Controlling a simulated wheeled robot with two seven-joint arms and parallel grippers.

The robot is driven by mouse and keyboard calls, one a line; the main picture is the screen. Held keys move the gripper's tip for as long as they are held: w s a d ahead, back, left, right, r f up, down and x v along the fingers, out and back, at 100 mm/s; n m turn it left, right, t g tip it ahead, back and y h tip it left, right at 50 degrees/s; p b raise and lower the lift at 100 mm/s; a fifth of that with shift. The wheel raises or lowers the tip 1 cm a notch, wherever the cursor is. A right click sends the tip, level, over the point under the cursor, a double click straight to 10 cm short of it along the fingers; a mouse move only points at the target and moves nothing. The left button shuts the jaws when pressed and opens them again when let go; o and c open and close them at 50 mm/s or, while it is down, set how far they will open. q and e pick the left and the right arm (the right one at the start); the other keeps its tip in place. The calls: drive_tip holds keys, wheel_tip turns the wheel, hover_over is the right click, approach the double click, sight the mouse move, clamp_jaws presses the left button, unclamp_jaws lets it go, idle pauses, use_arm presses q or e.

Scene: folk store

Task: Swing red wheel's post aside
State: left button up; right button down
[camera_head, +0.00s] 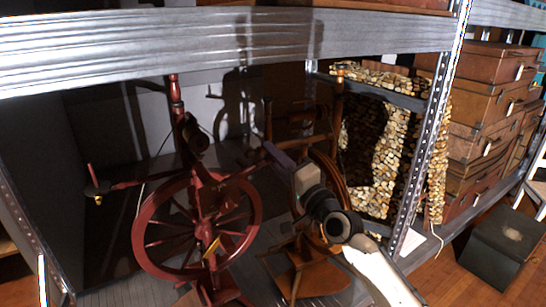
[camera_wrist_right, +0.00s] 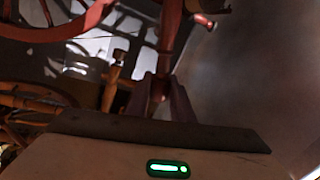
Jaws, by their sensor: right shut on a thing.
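The red spinning wheel (camera_head: 143,235) stands at the left on the lower shelf, with a red turned post (camera_head: 176,95) rising above it. My right gripper (camera_head: 266,150) reaches in from the lower right, just right of the red wheel's rim. In the right wrist view, my right gripper (camera_wrist_right: 161,92) is shut on a slim reddish post (camera_wrist_right: 170,40), which runs up between the fingers and which I take for the red wheel's post. In the head view the grip itself is too dark to make out. My left gripper is not in view.
A brown spinning wheel (camera_head: 315,280) stands close behind and under my right arm. A shelf beam (camera_head: 220,40) crosses above, and a perforated metal upright (camera_head: 432,140) stands right of the arm. A stack of cut logs (camera_head: 395,150) and brown suitcases (camera_head: 490,105) fill the right.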

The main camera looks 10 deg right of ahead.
drive_tip(key=shift+f, duration=0.25)
drive_tip(key=c, duration=1.6)
unclamp_jaws()
drive_tip(key=shift+o, duration=0.2)
drive_tip(key=shift+r, duration=0.1)
drive_tip(key=shift+s, duration=0.1)
drive_tip(key=v, duration=1)
